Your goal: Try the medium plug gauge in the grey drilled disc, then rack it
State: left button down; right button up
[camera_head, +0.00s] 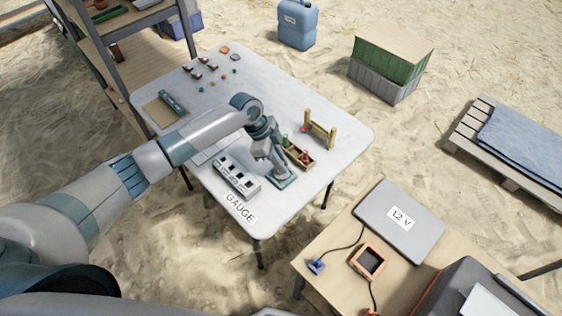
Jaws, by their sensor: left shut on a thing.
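My left gripper (277,162) points down over a small teal pad (291,183) near the front right of the white table. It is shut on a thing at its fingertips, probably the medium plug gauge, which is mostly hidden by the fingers. A grey shape under the fingertips may be the drilled disc, but I cannot make out its hole. Just right of the gripper is a wooden rack (300,157) holding plug gauges; a green handle (285,141) and a red handle (303,155) show. My right gripper is not in view.
A grey slotted box (236,177) stands left of the pad, by the word GAUGE. A wooden post frame (320,129) stands behind the rack. Small pieces (210,64) lie at the table's far end.

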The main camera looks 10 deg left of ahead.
pick_arm(q)
jog(key=shift+f, duration=0.3)
dwell(0.8)
jog(key=shift+r, duration=0.1)
dwell(1.0)
jog(key=shift+r+p, duration=1.9)
jog(key=shift+r, duration=0.55)
